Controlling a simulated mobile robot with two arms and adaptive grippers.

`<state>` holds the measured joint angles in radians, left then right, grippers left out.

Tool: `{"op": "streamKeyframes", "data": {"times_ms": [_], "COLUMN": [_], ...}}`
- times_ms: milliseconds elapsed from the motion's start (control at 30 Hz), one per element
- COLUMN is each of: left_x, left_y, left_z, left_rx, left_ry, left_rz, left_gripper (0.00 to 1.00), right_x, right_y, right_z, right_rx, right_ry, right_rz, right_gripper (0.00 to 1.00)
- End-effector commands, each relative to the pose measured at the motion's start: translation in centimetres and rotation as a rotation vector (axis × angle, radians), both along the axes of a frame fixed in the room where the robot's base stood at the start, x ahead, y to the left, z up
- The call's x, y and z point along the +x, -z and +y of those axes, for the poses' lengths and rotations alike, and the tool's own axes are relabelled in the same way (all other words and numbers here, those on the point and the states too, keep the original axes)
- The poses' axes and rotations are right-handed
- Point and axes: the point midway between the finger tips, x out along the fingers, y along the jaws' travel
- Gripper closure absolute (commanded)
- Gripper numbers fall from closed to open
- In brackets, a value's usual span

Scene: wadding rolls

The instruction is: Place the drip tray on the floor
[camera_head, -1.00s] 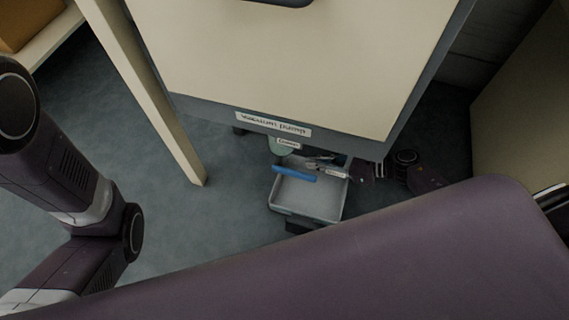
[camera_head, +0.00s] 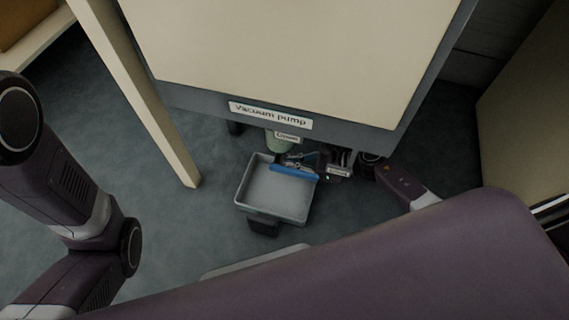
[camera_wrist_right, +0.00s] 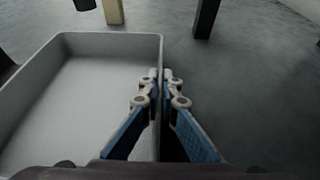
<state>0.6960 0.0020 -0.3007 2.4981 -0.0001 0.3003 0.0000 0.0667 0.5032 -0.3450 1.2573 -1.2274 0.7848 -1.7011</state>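The drip tray (camera_head: 272,192) is a shallow grey rectangular tray, empty inside, in front of the vacuum pump cabinet's lower edge. My right gripper (camera_head: 293,171) has blue fingers at the tray's far right side. In the right wrist view, the fingers of my right gripper (camera_wrist_right: 165,85) close on the side wall of the drip tray (camera_wrist_right: 85,90), one on each side. I cannot tell whether the tray touches the floor. My left arm comes in at the left, but its gripper is out of view.
The vacuum pump cabinet (camera_head: 290,50) has a labelled lower edge. A greenish part with a small label (camera_head: 281,142) hangs below it, just behind the tray. A beige leg (camera_head: 150,110) stands left. Open floor (camera_head: 195,215) lies left of the tray. A dark block (camera_head: 263,228) shows below the tray.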

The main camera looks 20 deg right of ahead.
Motion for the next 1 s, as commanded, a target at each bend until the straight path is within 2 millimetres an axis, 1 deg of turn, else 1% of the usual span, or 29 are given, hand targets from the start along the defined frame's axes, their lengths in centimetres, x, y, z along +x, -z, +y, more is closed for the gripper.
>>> {"op": "streamKeyframes", "data": {"times_ms": [133, 300, 333, 400, 467, 500, 767, 867, 1000], "left_x": [0.0, -0.1, -0.1, -0.1, -0.1, -0.1, -0.3, -0.3, -0.3], "left_y": [-0.2, 0.4, 0.2, 0.2, 0.1, 0.1, 0.1, -0.4, -1.9], "left_z": [0.0, 0.0, 0.0, 0.0, 0.0, 0.0, 0.1, 0.1, 0.1], "left_rx": [0.000, 0.000, -0.001, -0.001, 0.000, 0.000, -0.001, -0.001, -0.002], "left_ry": [0.000, -0.001, -0.001, 0.000, -0.001, 0.000, 0.000, 0.000, 0.001], "left_rz": [0.000, -0.002, -0.002, -0.003, -0.003, -0.004, -0.007, -0.008, -0.009], "left_gripper": [0.83, 0.83, 0.83, 0.83, 0.83, 0.83, 0.83, 0.83, 0.83], "right_x": [0.1, 0.1, 0.0, 0.0, 0.0, 0.0, 0.0, 0.0, -1.2], "right_y": [-0.3, 0.2, 0.1, 0.1, 0.1, 0.1, 0.0, -0.4, -1.4], "right_z": [0.0, 0.0, 0.0, 0.0, 0.0, 0.0, 0.0, 0.0, -1.8], "right_rx": [0.003, 0.003, 0.001, 0.001, 0.001, 0.001, 0.001, 0.001, -0.001], "right_ry": [0.000, 0.000, 0.000, 0.000, 0.000, 0.000, 0.000, 0.000, 0.002], "right_rz": [-0.001, -0.001, -0.001, -0.001, -0.001, -0.001, -0.001, -0.001, 0.004], "right_gripper": [1.00, 1.00, 0.94, 0.87, 0.80, 0.78, 0.78, 0.78, 0.78]}}
